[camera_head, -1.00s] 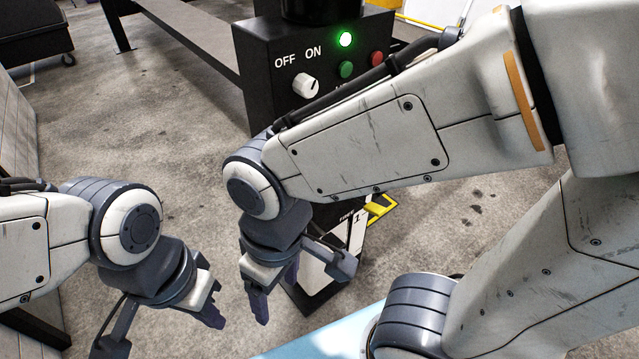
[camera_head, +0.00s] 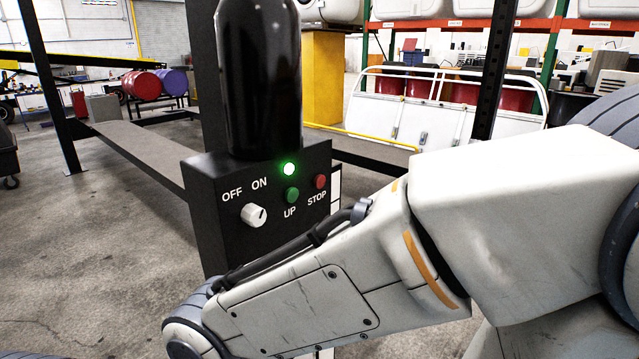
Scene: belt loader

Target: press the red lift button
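The red button (camera_head: 320,182) sits at the right of a black control box (camera_head: 228,234), above the label STOP. A green button (camera_head: 292,195) labelled UP is left of it, with a lit green lamp (camera_head: 289,169) above. A white knob (camera_head: 254,215) stands under the labels OFF and ON. My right arm crosses the lower right, in front of and below the box. Both grippers are out of the picture, below its lower edge. Nothing of mine is seen touching the red button.
A black cylinder (camera_head: 258,80) stands on the box. A long grey beam (camera_head: 130,145) runs behind it to the left. A white panel (camera_head: 430,105) and shelving stand at the back right. Red and purple drums (camera_head: 141,85) are far left. The concrete floor at left is clear.

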